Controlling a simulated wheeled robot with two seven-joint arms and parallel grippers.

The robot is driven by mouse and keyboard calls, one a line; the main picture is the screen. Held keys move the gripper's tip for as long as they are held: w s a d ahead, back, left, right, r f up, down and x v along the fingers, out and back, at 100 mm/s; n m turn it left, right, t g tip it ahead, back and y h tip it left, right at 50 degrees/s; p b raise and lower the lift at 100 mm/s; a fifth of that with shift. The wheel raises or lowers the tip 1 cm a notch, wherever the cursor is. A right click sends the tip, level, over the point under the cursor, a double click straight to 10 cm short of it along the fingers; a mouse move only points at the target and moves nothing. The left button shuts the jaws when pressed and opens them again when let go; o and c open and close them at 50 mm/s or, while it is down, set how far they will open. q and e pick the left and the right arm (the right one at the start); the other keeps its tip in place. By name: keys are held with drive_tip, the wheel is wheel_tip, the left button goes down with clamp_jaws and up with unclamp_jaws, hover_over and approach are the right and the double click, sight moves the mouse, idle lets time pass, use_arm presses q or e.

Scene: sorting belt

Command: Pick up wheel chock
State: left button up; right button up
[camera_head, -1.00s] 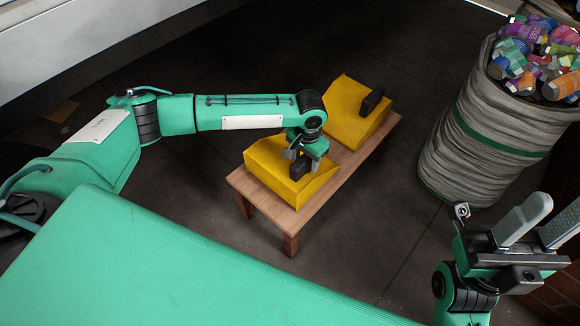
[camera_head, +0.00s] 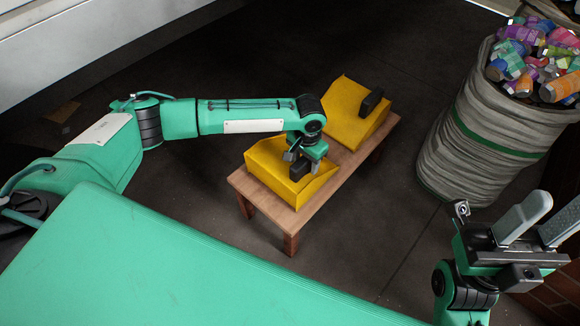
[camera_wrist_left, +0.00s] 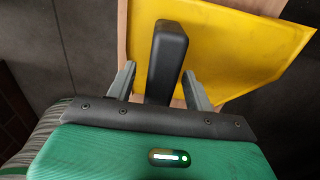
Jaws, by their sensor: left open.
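Two yellow wheel chocks with black handles sit on a small wooden table. My left gripper (camera_head: 302,160) is over the near chock (camera_head: 266,162), pointing down at its black handle (camera_head: 299,171). In the left wrist view, the open fingers (camera_wrist_left: 160,84) stand on either side of the black handle (camera_wrist_left: 168,50), with a gap on each side. The yellow body of the chock (camera_wrist_left: 235,50) lies beyond. The far chock (camera_head: 350,112) has its handle (camera_head: 371,100) clear. My right gripper (camera_head: 545,222) is open and empty at the right edge.
The wooden table (camera_head: 322,196) has a bare strip along its front edge. A grey sack (camera_head: 470,150) filled with crushed cans stands to the right of the table. The dark floor between them is clear.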

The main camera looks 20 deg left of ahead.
use_arm(q)
drive_tip(key=shift+c, duration=0.4)
clamp_jaws()
